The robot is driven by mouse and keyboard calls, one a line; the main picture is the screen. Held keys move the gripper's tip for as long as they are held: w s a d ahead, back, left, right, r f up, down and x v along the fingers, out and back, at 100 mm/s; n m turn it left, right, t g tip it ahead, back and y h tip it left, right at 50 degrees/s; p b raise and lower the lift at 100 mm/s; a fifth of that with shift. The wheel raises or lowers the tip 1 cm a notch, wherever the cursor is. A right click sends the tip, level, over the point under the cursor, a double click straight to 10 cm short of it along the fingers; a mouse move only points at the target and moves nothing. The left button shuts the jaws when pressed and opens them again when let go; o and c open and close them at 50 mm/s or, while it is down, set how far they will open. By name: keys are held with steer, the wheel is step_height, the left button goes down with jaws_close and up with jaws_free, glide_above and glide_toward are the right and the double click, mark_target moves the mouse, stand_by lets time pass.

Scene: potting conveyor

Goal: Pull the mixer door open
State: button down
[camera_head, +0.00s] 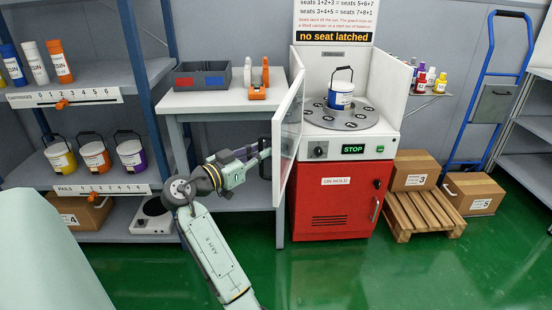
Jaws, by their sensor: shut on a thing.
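The mixer (337,218) is a white machine on a red base, with a green STOP display and a sign reading "no seat latched". Its door (291,115) is a pale, clear-paned panel hinged at the machine's left front edge; it stands swung open towards me and the left. My gripper (262,148) is at the door's near edge, shut on the dark door handle (266,146); the fingertips are small and partly hidden there.
A white table (221,100) behind my arm holds a grey bin (202,76) and an orange tool (258,84). Shelves with pails (96,156) stand left. A pallet (423,213) with a box, and a blue hand truck (488,95), stand right. Green floor in front is clear.

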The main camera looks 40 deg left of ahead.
steer(key=shift+a+h, duration=0.3)
steer(key=shift+a, duration=0.2)
steer(key=c, duration=1.9)
jaws_free()
steer(key=shift+o, duration=1.2)
steer(key=shift+s, duration=0.2)
steer(key=s+a, duration=0.1)
steer(key=s, duration=1)
steer(key=shift+s, duration=0.35)
